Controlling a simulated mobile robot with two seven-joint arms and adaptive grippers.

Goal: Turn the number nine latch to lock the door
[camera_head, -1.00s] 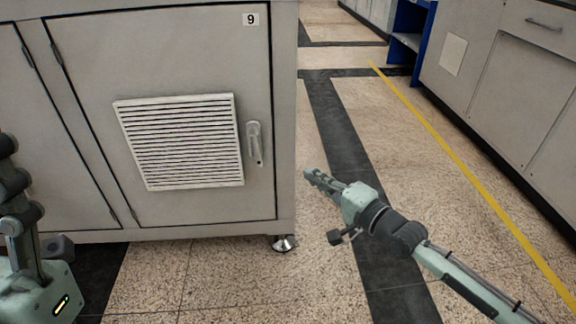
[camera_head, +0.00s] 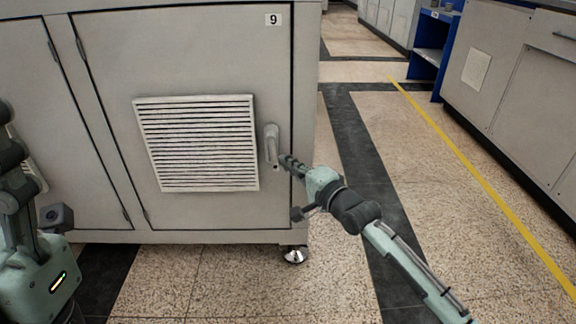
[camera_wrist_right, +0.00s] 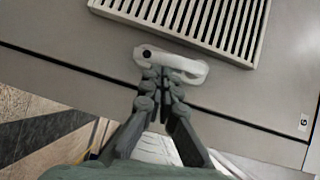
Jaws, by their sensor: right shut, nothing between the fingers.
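The number nine door (camera_head: 200,60) is a grey cabinet door with a "9" label (camera_head: 273,20) at its top right; it looks closed. Its light grey latch (camera_head: 271,143) hangs roughly upright, tilted slightly, near the door's right edge. My right gripper (camera_head: 284,160) is shut and empty, with its fingertips close beside the latch's lower end. In the right wrist view the latch (camera_wrist_right: 175,62) lies across the picture just beyond the fingertips of the gripper (camera_wrist_right: 163,78); I cannot tell whether they touch. My left arm shows at the left edge, but its fingers are not visible.
A white louvred vent (camera_head: 197,143) sits on the door left of the latch. The cabinet stands on a metal foot (camera_head: 294,256). An open floor aisle with a yellow line (camera_head: 470,180) lies to the right, with more grey cabinets (camera_head: 520,75) beyond.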

